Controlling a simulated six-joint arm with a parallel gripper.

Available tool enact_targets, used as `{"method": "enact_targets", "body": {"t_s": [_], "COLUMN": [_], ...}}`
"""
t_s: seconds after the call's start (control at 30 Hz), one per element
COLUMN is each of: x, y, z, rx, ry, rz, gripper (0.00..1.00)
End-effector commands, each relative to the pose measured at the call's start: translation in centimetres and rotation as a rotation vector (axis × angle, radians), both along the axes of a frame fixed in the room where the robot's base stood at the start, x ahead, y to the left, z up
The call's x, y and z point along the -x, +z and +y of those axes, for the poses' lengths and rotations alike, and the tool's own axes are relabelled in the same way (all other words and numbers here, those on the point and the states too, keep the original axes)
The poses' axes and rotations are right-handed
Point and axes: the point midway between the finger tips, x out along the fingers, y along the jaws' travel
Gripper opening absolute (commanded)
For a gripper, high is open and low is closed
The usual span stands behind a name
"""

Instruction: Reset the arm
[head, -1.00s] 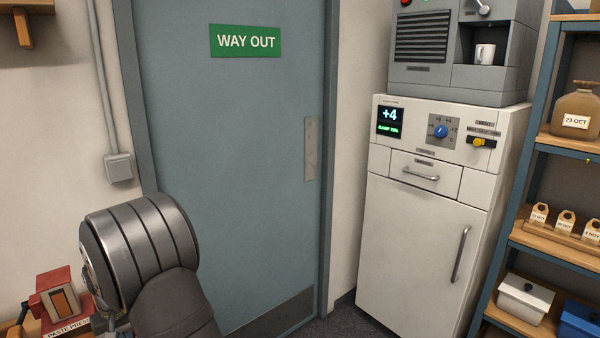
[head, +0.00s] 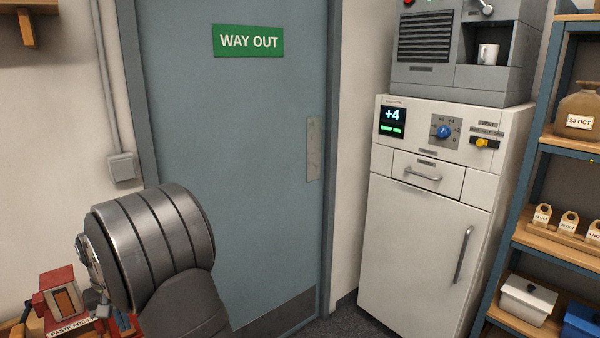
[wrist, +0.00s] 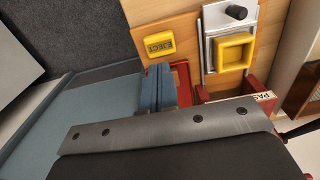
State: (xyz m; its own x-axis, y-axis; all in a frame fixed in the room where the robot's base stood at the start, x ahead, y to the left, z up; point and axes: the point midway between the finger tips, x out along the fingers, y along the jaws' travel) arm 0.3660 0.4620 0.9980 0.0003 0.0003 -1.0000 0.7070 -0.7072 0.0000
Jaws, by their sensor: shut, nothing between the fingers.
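My arm (head: 150,245) rises at the lower left of the head view, a ribbed dark metal joint in front of the blue-grey door. My gripper (wrist: 161,88) shows in the wrist view as two blue fingers lying together, shut with nothing between them. Red parts of the paste press show close by the fingers in that view; whether they touch cannot be told. The red paste press (head: 58,292) also stands at the bottom left of the head view, partly hidden by my arm.
A yellow EJECT button (wrist: 159,46) and a yellow square frame (wrist: 235,52) sit on a wooden surface. The door (head: 225,130) bears a WAY OUT sign. A white cabinet (head: 415,240) and a shelf rack (head: 560,150) stand to the right.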

Motion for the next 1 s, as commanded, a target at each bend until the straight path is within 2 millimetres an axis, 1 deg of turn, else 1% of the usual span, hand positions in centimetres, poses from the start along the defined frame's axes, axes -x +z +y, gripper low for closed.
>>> {"method": "enact_targets", "body": {"t_s": [0.03, 0.13, 0.47, 0.57, 0.9, 1.0], "x": [0.0, 0.0, 0.0, 0.0, 0.0, 0.0], "y": [0.4, 0.8, 0.8, 0.1, -4.6, -5.4], "z": [0.0, 0.0, 0.0, 0.0, 0.0, 0.0], "rx": [-0.001, 0.0, 0.001, 0.001, 0.002, 0.001], "ry": [0.0, 0.0, 0.0, 0.0, 0.0, 0.0], "rz": [-0.001, 0.0, 0.001, 0.001, 0.002, 0.001], "gripper": [0.0, 0.0, 0.0, 0.0, 0.0, 0.0]}}
